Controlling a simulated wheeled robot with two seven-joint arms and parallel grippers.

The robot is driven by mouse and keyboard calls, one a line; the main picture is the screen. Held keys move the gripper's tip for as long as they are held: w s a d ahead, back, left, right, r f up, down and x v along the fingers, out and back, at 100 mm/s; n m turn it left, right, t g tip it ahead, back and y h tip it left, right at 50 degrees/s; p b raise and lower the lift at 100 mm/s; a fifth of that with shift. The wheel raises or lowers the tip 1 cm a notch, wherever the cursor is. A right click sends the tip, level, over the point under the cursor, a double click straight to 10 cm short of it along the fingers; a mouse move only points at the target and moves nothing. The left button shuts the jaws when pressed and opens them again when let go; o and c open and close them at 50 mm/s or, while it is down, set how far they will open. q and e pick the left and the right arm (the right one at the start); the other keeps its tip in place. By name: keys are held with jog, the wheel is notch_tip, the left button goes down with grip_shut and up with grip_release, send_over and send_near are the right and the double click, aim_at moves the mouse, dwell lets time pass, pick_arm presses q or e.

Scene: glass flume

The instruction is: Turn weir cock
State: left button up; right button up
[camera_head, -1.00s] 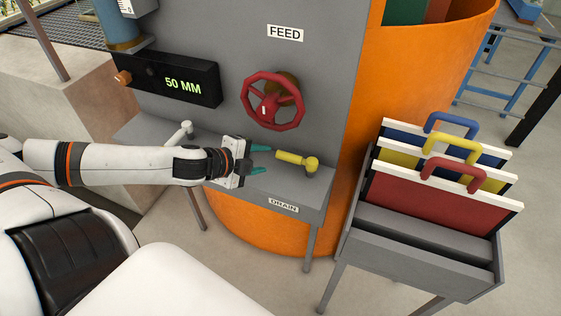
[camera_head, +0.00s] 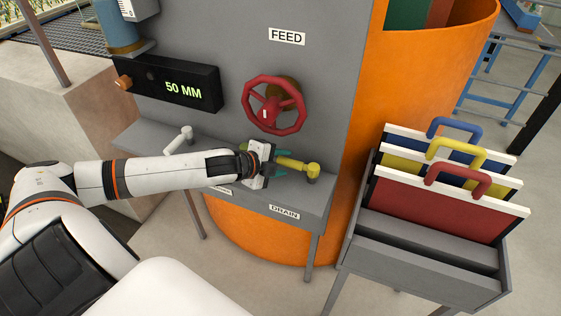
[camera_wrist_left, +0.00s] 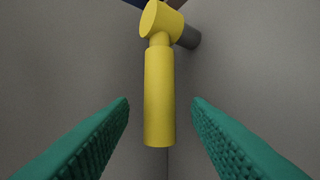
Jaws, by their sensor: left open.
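A yellow cock (camera_head: 312,170) with a cylindrical handle stands on the grey ledge (camera_head: 300,193), above a DRAIN label (camera_head: 284,212). A pale grey cock (camera_head: 186,133) stands further left on the ledge. A second label (camera_head: 222,191) on the ledge front is mostly hidden by my arm and unreadable. My left gripper (camera_head: 279,164) is open, its teal fingers on either side of the yellow handle's free end. In the left wrist view the yellow handle (camera_wrist_left: 160,100) lies between the two fingers with a gap on each side, not touching. My right gripper is out of view.
A red FEED handwheel (camera_head: 273,103) is on the grey panel just above my left gripper. A black display (camera_head: 165,79) reads 50 MM. An orange tank (camera_head: 400,70) curves behind. A grey rack (camera_head: 400,240) with red, yellow and blue handled boards stands at right.

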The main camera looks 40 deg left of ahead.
pick_arm(q)
jog(key=shift+w, duration=0.1)
jog(key=shift+c, duration=0.2)
grip_shut()
jog(key=shift+d, duration=0.1)
